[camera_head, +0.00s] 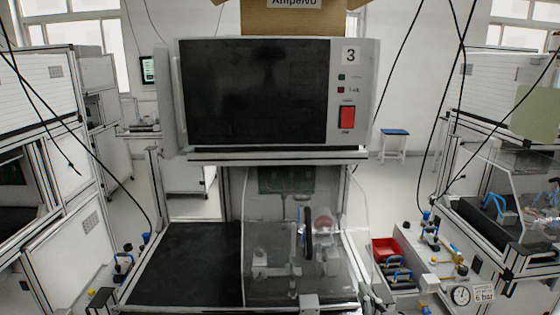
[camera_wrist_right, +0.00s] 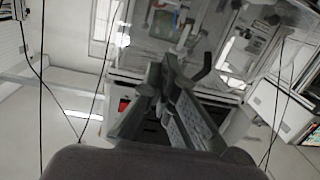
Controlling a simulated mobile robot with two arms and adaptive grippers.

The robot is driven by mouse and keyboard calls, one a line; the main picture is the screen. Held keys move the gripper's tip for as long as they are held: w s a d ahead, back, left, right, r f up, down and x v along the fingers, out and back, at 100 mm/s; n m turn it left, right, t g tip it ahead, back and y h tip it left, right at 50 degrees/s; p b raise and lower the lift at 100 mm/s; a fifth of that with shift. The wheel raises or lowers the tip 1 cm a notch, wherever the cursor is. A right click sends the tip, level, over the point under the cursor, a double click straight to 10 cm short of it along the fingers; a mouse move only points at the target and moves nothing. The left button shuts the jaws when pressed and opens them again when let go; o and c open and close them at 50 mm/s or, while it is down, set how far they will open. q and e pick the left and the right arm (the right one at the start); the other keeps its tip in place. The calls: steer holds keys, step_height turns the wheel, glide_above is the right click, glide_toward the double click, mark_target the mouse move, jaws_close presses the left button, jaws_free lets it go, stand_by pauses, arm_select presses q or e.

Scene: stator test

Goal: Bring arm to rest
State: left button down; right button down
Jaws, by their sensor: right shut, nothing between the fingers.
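My right gripper (camera_wrist_right: 158,80) shows in the right wrist view, with its dark fingers brought together and nothing visible between them. It is in the air, with equipment and pale floor behind it. I cannot make out my right gripper clearly in the head view. My left gripper is not in view. In the head view, a test station (camera_head: 350,55) marked 3 stands in the middle, with a dark screen (camera_head: 255,92) and a red switch (camera_head: 347,117). A clear cover (camera_head: 335,270) stands below the screen, over a fixture.
A black work surface (camera_head: 185,262) lies bare at the left of the station. A red bin (camera_head: 385,249) and a pressure gauge (camera_head: 461,296) are at the right. A cardboard box (camera_head: 292,20) sits on top. Cables hang on both sides. A blue-topped stool (camera_head: 395,132) stands behind.

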steer(key=s+f+g, duration=0.7)
steer(key=s+f, duration=0.7)
steer(key=s+d+f+g+h, duration=0.1)
steer(key=s+f+g, duration=0.2)
steer(key=s, duration=0.6)
steer(key=s+d+f+g+h, duration=0.1)
steer(key=s+f+g, duration=0.2)
steer(key=s, duration=0.5)
step_height(320, 180, down, 27)
steer(key=s+g, duration=0.2)
steer(key=s+d+f, duration=0.2)
steer(key=s+f, duration=1.2)
steer(key=s, duration=0.1)
steer(key=shift+s+d+f+g, duration=0.4)
